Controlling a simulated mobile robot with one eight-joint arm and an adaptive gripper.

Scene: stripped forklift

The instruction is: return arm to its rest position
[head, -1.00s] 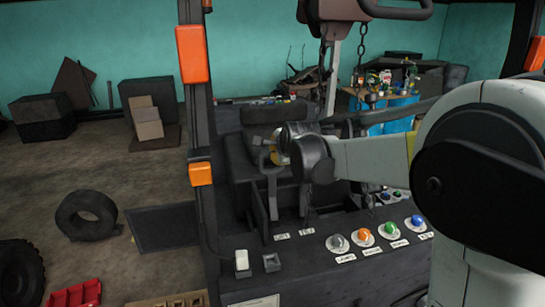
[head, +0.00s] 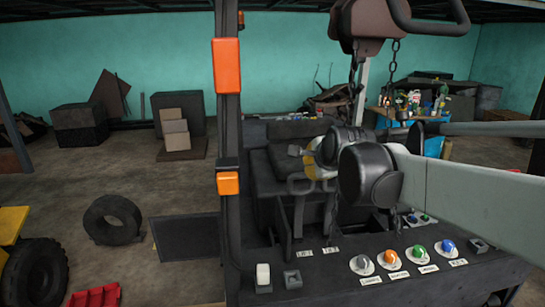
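My arm comes in from the right edge in the head view, with its dark wrist joints in front of the forklift seat (head: 297,130). My gripper (head: 300,168) is at the far end of the wrist, small and dark against the seat and levers. I cannot make out whether its fingers are open or shut, and I see nothing clearly held in it. The wrist is above and behind the control panel (head: 325,280), which has grey, orange, green and blue knobs.
The forklift's dark post (head: 230,130) with orange lights stands left of my gripper. A hook block (head: 365,28) with chains hangs above the wrist. A cluttered table (head: 385,112) stands behind. Tyres (head: 112,220) and a red crate (head: 95,297) are on the floor at left.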

